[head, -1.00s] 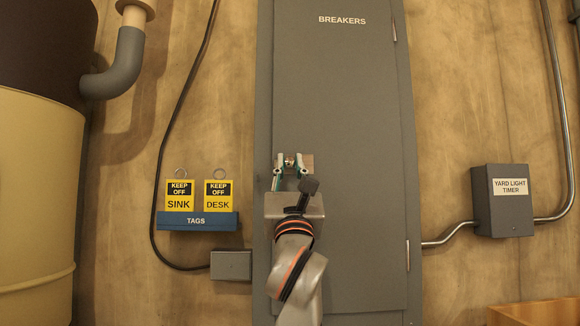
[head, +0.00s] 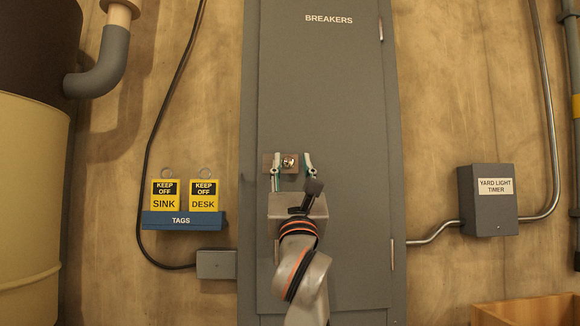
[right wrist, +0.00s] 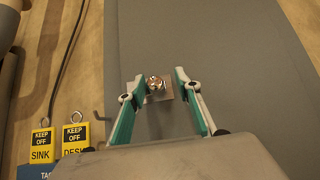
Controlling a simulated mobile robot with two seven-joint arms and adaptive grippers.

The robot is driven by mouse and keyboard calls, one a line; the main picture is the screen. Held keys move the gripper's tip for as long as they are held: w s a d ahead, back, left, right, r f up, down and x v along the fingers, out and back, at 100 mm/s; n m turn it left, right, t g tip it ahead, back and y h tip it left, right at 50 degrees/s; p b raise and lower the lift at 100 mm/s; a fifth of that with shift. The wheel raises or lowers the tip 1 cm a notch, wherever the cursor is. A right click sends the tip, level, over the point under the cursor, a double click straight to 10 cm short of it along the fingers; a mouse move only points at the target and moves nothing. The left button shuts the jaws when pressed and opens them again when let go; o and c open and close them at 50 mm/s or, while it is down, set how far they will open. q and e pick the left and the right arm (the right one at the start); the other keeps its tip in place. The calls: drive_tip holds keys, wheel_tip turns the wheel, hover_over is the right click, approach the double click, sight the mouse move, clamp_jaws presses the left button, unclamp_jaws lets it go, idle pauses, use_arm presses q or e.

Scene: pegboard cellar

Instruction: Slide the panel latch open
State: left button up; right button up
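The grey panel door (head: 345,100) marked BREAKERS stands upright and looks closed. My right gripper (head: 292,165) is open, one green-edged finger on each side of the knob, with visible gaps. The right wrist view also shows the knob (right wrist: 154,83) between the spread fingers, apart from both. Part of the plate is hidden behind a finger. My left gripper is not in view.
Left of the panel, two yellow KEEP OFF tags (head: 165,195) hang over a blue TAGS holder (head: 183,221). A small grey box (head: 216,264) is below. A timer box (head: 487,200) is at right, a wooden crate (head: 525,312) at lower right.

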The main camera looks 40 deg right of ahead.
drive_tip(key=shift+w+a, duration=0.1)
drive_tip(key=shift+s+a+f, duration=0.2)
drive_tip(key=shift+f, duration=0.15)
drive_tip(key=v, duration=1.1)
drive_tip(key=shift+s, duration=0.15)
